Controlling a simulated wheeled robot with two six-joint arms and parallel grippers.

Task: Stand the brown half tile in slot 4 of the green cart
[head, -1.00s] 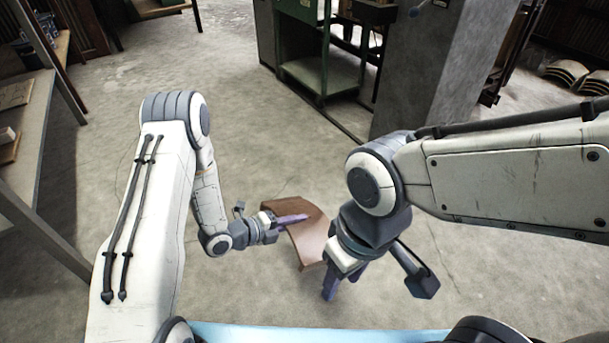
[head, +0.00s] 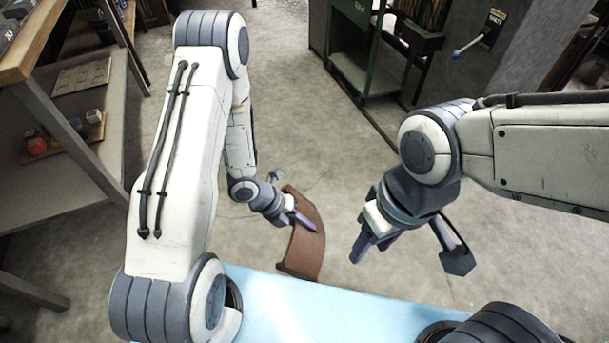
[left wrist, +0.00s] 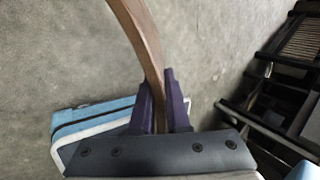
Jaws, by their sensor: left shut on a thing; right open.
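The brown half tile (head: 305,236) is a curved piece held in the air by my left gripper (head: 299,217), above the floor just beyond my light blue base. In the left wrist view, the purple fingers of my left gripper (left wrist: 164,112) are shut on both sides of the tile (left wrist: 143,38), which shows edge-on. My right gripper (head: 374,247) is open and empty, pointing down to the right of the tile. It is apart from the tile. I cannot make out the green cart with its slots for certain in these views.
A green-framed stand (head: 364,75) with a shelf is at the back, beside a grey cabinet (head: 495,75) with a lever. A grey table (head: 77,185) with small blocks on its lower shelf is at the left. The middle floor (head: 290,130) is clear.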

